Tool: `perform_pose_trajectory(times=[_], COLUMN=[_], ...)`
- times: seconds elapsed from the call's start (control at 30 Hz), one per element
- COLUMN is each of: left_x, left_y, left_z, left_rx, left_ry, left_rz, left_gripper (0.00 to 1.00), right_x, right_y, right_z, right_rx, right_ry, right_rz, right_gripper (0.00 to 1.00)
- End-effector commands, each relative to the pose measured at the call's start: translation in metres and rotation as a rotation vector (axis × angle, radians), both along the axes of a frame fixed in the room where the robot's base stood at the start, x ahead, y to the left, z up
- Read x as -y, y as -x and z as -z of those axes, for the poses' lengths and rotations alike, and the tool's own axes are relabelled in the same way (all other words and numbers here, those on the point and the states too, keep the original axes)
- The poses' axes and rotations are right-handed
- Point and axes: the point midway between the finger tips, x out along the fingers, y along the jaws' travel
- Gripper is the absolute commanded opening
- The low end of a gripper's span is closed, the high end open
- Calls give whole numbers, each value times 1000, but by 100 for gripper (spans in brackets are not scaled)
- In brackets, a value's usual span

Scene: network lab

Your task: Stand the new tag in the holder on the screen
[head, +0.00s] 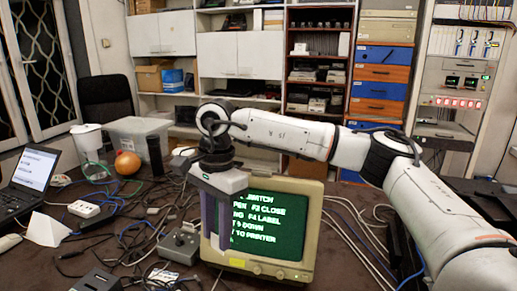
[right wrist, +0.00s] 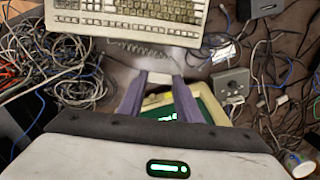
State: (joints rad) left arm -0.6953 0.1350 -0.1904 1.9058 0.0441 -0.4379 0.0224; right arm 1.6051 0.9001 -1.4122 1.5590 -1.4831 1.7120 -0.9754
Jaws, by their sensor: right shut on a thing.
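The screen (head: 268,222) is a beige monitor with green text, standing on the dark table; part of it also shows in the right wrist view (right wrist: 188,104). My right gripper (head: 213,238) points down in front of the screen's left side, its purple fingers overlapping the screen's left edge in the head view. In the right wrist view, a small pale thing, seemingly the new tag (right wrist: 159,78), shows between the fingertips (right wrist: 159,76). Its details are too small to read. I cannot make out the holder. My left gripper is not in view.
A grey box with a knob (head: 179,246) stands left of the screen, among tangled cables. A keyboard (right wrist: 130,18) lies near the screen.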

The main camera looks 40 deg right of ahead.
Motion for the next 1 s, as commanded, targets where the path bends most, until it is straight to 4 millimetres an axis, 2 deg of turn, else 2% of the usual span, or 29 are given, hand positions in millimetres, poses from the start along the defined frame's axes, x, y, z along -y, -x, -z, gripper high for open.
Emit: perform_pose_trajectory(times=[0.1,0.4,0.8,1.0], left_x=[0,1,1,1], left_y=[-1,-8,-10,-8], left_z=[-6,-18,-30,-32], left_rx=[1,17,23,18], left_ry=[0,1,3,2], left_rz=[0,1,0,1], left_gripper=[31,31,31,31], right_x=[22,73,137,161], right_y=[-19,-46,-59,-58], right_z=[-23,-69,-123,-141], right_rx=[3,29,108,154], right_ry=[-20,-55,-76,-69], right_rz=[332,1103,2073,2458], right_gripper=[11,11,11,11])
